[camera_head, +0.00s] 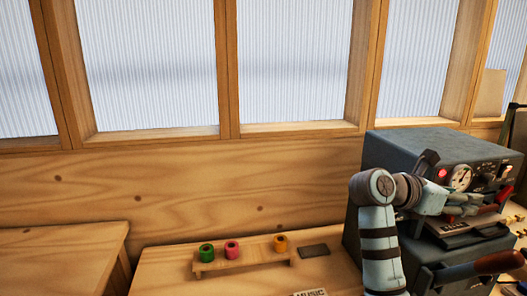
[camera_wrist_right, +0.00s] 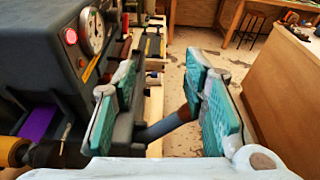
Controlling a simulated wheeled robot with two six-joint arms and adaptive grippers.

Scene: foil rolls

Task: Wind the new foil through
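Three foil rolls, green (camera_head: 206,252), pink (camera_head: 232,249) and orange (camera_head: 280,243), stand on a low wooden rack (camera_head: 245,262) on the bench. The dark grey machine (camera_head: 405,155) with a gauge and red lamp stands at right. In the right wrist view, a purple foil roll (camera_wrist_right: 38,122) shows on the machine's side, with a yellow-orange piece (camera_wrist_right: 12,152) beside it. My right gripper (camera_head: 462,203) is in front of the machine. In its wrist view its teal pads (camera_wrist_right: 165,105) are apart, with a brown-tipped grey lever (camera_wrist_right: 160,130) showing between them, not visibly gripped. My left gripper is out of view.
A brown-handled lever (camera_head: 495,263) sticks out at the machine's lower front. A dark flat block (camera_head: 314,251) and a sign (camera_head: 309,293) lie right of the rack. Another wooden bench (camera_head: 60,255) is at left. Open floor (camera_wrist_right: 190,70) shows beyond the gripper.

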